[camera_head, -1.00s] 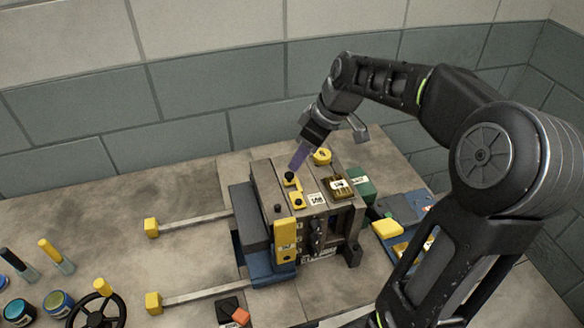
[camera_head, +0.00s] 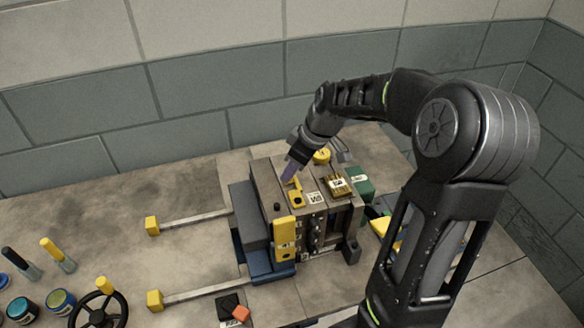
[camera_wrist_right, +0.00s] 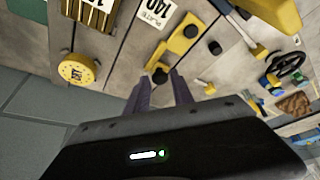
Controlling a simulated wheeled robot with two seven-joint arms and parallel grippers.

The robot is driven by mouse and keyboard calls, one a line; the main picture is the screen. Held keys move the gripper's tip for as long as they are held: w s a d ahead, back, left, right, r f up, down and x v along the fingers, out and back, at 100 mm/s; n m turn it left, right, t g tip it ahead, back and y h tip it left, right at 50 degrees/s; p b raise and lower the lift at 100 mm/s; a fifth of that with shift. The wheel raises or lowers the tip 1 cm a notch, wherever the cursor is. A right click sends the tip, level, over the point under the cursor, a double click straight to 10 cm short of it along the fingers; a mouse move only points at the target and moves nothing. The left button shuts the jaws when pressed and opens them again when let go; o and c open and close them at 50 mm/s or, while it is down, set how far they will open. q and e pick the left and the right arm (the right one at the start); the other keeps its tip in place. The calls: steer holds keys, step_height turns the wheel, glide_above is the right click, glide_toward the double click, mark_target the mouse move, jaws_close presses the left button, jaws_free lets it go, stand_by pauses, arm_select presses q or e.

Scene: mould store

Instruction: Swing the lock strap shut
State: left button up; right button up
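The lock strap (camera_head: 297,199) is a flat yellow bar on top of the grey block-shaped mould (camera_head: 262,181). In the right wrist view the strap (camera_wrist_right: 177,45) runs slantwise along one plate, with a dark round bolt at its far end and a dark knob (camera_wrist_right: 160,75) at its near end. My right gripper (camera_head: 287,174) points down at the knob end. Its two fingers (camera_wrist_right: 161,80) stand apart, one on each side of the knob. Whether they touch it is not clear. In the head view the fingers hide the knob. My left gripper is not in view.
A round yellow cap (camera_head: 321,156) and a brass plate (camera_head: 338,185) sit on the mould top. A yellow upright block (camera_head: 285,235) is on its front side. Two yellow-tipped rods (camera_head: 196,220) reach left. Jars (camera_head: 59,302) and a handwheel (camera_head: 97,312) stand front left.

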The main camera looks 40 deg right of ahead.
jaws_close()
stand_by(1.0)
